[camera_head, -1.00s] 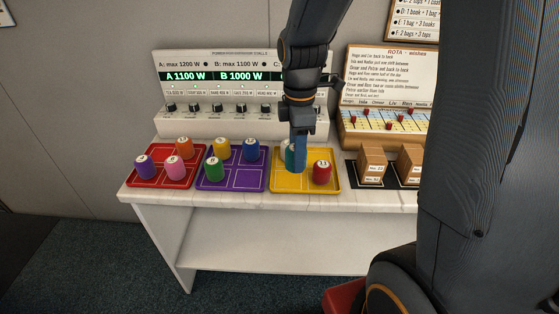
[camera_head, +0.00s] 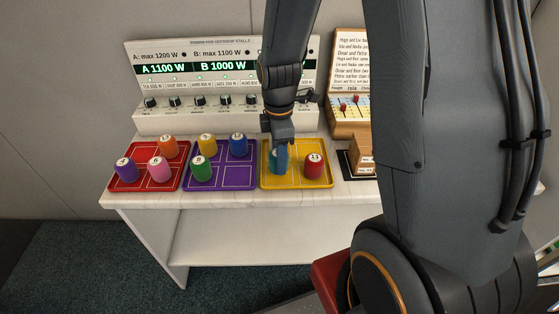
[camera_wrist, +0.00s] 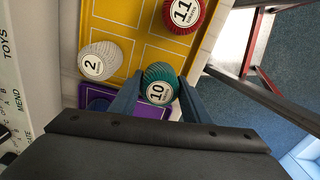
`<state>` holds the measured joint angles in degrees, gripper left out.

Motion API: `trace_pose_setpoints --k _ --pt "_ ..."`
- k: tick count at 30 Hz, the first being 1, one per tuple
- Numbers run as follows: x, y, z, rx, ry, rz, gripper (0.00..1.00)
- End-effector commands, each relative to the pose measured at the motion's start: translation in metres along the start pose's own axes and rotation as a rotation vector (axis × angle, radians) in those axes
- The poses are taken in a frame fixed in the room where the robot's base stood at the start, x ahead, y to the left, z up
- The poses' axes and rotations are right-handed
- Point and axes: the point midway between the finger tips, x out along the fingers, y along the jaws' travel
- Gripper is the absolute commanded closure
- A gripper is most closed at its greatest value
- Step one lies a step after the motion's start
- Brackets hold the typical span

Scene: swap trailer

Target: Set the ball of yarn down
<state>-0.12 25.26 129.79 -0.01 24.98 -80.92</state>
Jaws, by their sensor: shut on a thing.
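The teal ball of yarn marked 10 (camera_wrist: 158,88) is between the fingers of my gripper (camera_wrist: 157,95) in the wrist view. In the head view, my gripper (camera_head: 280,160) is at the left part of the yellow tray (camera_head: 297,186), with the teal ball (camera_head: 274,160) partly hidden by a finger. I cannot tell whether the ball touches the tray. In the wrist view, a pale ball marked 2 (camera_wrist: 100,61) and a red ball marked 11 (camera_wrist: 184,14) sit on the yellow tray, beside the teal one.
A purple tray (camera_head: 232,180) stands left of the yellow one, holding yellow, blue and green balls. A red tray (camera_head: 130,184) holds orange, purple and pink balls. A display panel (camera_head: 200,62) stands behind. A brown box (camera_head: 363,157) stands to the right.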

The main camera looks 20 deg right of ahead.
Motion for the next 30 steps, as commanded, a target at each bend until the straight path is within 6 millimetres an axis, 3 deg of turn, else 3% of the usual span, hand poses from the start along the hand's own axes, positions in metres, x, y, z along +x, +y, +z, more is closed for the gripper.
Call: trace_pose_setpoints --k 6,18,19,21,30 --pt "0.019 0.0 0.0 0.001 0.0 -0.001 0.79" --pt "0.024 0.0 0.0 0.001 0.0 0.0 0.79" --pt "0.023 0.0 0.0 0.001 0.0 0.001 0.52" --pt "0.023 0.0 0.0 0.001 0.0 0.001 0.4" --pt "0.022 0.0 0.0 0.001 0.0 0.001 0.39"
